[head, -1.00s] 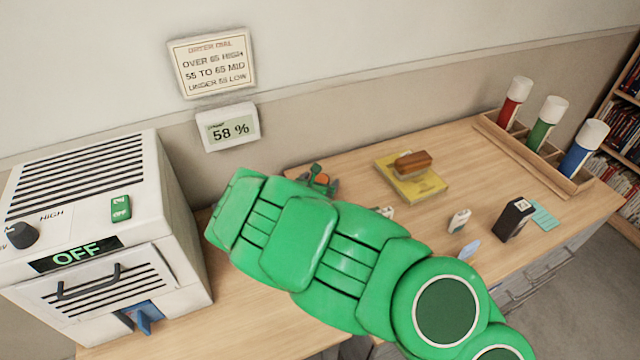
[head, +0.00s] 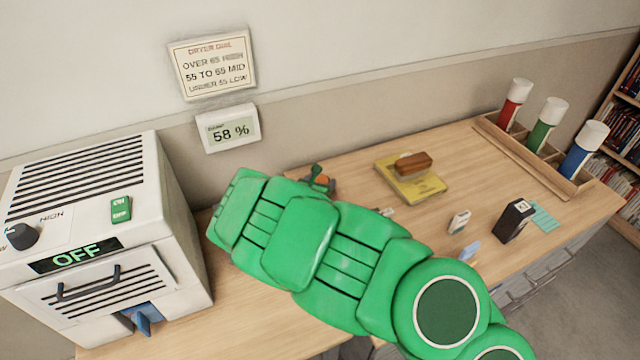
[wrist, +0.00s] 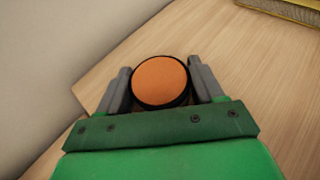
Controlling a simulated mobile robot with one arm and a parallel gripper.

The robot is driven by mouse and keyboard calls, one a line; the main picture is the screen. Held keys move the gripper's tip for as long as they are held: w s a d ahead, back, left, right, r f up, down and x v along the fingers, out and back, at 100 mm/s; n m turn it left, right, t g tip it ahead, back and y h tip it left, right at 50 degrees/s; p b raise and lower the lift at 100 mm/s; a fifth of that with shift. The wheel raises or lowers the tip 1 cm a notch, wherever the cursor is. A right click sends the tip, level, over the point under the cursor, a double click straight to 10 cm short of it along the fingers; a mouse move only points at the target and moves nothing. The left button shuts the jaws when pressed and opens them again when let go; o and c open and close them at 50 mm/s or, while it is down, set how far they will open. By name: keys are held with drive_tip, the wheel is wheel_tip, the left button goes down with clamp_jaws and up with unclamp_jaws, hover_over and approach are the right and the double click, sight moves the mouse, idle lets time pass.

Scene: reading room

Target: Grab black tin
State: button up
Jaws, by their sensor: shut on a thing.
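A round tin (wrist: 160,82) with an orange top and a black rim sits between the two grey fingers of my gripper (wrist: 160,66) in the wrist view. The fingers are shut on its left and right sides. Its lower body is mostly hidden by my gripper. In the head view the tin's orange top (head: 322,181) shows just beyond my green arm, near the wall side of the wooden desk. Most of my gripper (head: 318,177) is hidden there by the arm. I cannot tell whether the tin touches the desk.
A white dryer (head: 100,230) reading OFF stands at left. A yellow book (head: 425,190) with a brown brush (head: 413,163) lies right of my gripper. A black box (head: 514,221) and a small white bottle (head: 459,221) stand farther right. A wooden rack (head: 540,165) holds coloured tubes.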

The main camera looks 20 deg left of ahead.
sight(320, 180)
drive_tip(key=shift+r, duration=1.55)
drive_tip(key=s+d+r, duration=0.7)
drive_tip(key=s+r, duration=0.2)
drive_tip(key=s, duration=0.2)
drive_tip(key=shift+s+d+r, duration=0.3)
drive_tip(key=shift+s+r, duration=0.1)
